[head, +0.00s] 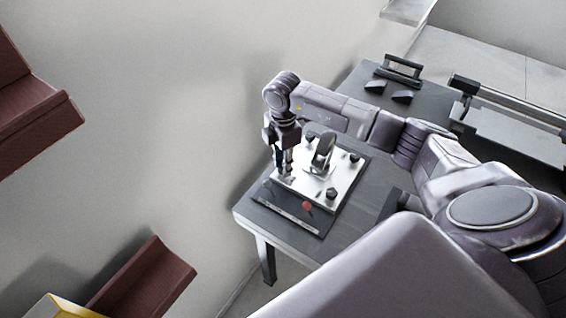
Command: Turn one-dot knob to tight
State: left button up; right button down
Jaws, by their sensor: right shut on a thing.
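A white square plate (313,185) sits on a dark base panel (266,203) on the grey table. Black knobs stand near its corners: one at the right (354,158), one at the front (331,193) and one at the back (310,138). A grey upright lever (324,150) stands in the middle. My right gripper (286,170) points down at the plate's left corner. It is shut on a knob there, which its fingers mostly hide. Dot marks are too small to read, so I cannot tell which knob has one dot. My left gripper is not in view.
A red knob (308,206) and a pale strip (290,217) are on the base panel's front part. A black handle (403,70) and two dark blocks (390,91) lie at the table's far end. The table (375,180) is bare right of the panel.

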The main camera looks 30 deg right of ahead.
jog(key=shift+w+r+m, duration=0.1)
jog(key=shift+r+m, duration=0.05)
jog(key=shift+m, duration=0.45)
jog(key=c, duration=1.6)
grip_release()
notch_tip(320, 180, up, 12)
jog(key=shift+f, duration=0.1)
